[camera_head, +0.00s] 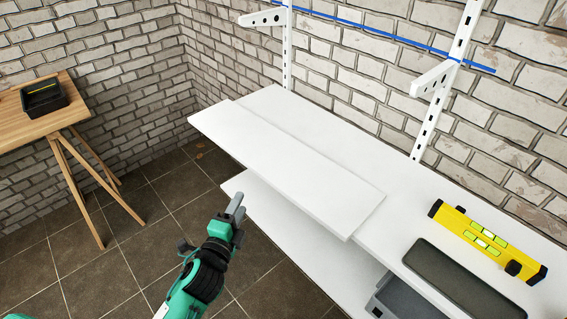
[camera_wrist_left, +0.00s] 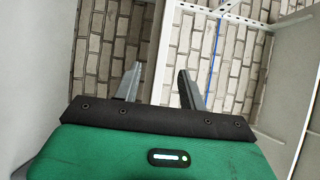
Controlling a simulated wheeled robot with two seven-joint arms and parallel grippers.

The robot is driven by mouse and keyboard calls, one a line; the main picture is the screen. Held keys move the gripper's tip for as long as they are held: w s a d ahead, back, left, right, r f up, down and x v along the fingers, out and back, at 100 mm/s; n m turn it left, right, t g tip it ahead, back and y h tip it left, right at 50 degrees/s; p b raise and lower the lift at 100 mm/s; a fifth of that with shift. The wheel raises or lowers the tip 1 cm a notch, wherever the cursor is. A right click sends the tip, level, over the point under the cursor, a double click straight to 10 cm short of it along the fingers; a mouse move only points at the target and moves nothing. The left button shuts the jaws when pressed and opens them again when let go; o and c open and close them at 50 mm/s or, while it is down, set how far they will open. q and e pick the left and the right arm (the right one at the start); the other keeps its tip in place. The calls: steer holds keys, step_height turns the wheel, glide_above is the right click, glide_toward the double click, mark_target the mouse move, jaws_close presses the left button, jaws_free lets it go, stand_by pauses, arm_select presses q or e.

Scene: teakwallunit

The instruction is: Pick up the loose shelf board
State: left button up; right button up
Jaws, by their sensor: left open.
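The loose shelf board (camera_head: 285,165) is a long white plank. It lies flat on the white worktop (camera_head: 385,185) in the head view, and its front edge sticks out past the worktop's front edge. My left gripper (camera_head: 238,204) is in front of the board and apart from it, at the lower left. Its two fingers are apart with nothing between them in the left wrist view (camera_wrist_left: 158,82). White surfaces border that view on both sides; I cannot tell which is the board. My right gripper is not in view.
A yellow spirit level (camera_head: 487,243) and a dark grey tray (camera_head: 458,280) lie on the worktop at right. White brackets (camera_head: 434,79) on wall uprights stand behind. A lower white shelf (camera_head: 285,232) is beneath. A wooden table (camera_head: 22,127) with a black bin (camera_head: 43,97) stands left.

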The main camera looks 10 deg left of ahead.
mark_target(256, 173)
arm_select(q)
steer(key=w, duration=0.6)
steer(key=w+d, duration=0.1)
steer(key=w, duration=0.1)
steer(key=shift+w+r+p, duration=0.15)
steer(key=shift+w+p, duration=0.2)
steer(key=shift+w, duration=0.05)
steer(key=w, duration=0.2)
steer(key=w+d, duration=0.1)
steer(key=w, duration=0.1)
steer(key=shift+w+r, duration=0.15)
steer(key=shift+w, duration=0.1)
steer(key=shift+c, duration=0.2)
jaws_close()
steer(key=shift+r, duration=0.15)
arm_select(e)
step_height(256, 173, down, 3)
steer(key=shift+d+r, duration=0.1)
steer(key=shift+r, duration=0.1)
